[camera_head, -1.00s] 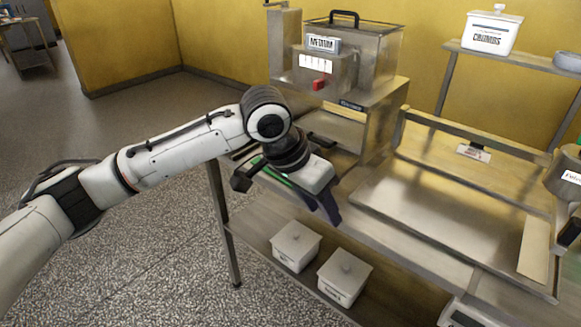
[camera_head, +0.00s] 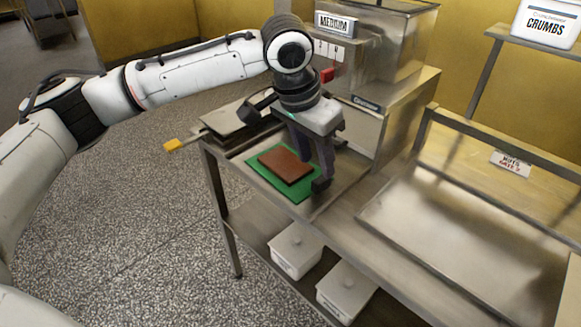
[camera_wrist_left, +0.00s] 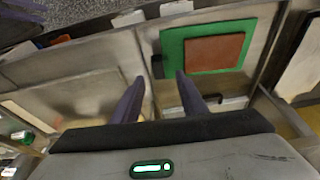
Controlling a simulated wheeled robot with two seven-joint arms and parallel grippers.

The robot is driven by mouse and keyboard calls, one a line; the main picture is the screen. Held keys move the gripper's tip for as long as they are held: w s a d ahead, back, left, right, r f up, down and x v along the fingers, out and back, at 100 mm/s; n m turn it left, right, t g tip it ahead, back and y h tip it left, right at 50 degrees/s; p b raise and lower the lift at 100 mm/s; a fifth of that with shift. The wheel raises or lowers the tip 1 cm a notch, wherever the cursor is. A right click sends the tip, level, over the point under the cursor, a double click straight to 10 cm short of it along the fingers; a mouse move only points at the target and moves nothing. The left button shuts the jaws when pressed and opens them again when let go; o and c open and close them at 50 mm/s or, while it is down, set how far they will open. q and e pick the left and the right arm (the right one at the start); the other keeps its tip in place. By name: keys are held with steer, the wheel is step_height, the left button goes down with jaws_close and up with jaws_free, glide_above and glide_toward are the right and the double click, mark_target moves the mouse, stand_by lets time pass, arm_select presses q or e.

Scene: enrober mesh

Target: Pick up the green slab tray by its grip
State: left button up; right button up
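The green slab tray (camera_head: 303,193) lies flat on the near left part of the steel bench, with a brown slab (camera_head: 286,165) on it. In the left wrist view the tray (camera_wrist_left: 173,52) and slab (camera_wrist_left: 213,50) are at upper right. A black block, seemingly the grip (camera_wrist_left: 157,67), sits at the tray's edge; it also appears as a dark block (camera_head: 321,185) in the head view. My left gripper (camera_head: 313,162) points down over that edge. Its two fingers (camera_wrist_left: 160,80) are apart, with the block in line with the gap. Contact cannot be told. My right gripper is not in view.
A steel machine labelled MEDIUM (camera_head: 395,50) stands close behind my left gripper. A wide steel tray area (camera_head: 460,225) lies clear at right. White lidded tubs (camera_head: 297,250) are on the shelf below.

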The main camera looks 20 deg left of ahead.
mark_target(322, 178)
arm_select(q)
steer(key=x, duration=0.5)
steer(key=shift+d+f, duration=0.1)
steer(key=shift+d, duration=0.05)
steer(key=shift+c, duration=0.4)
jaws_close()
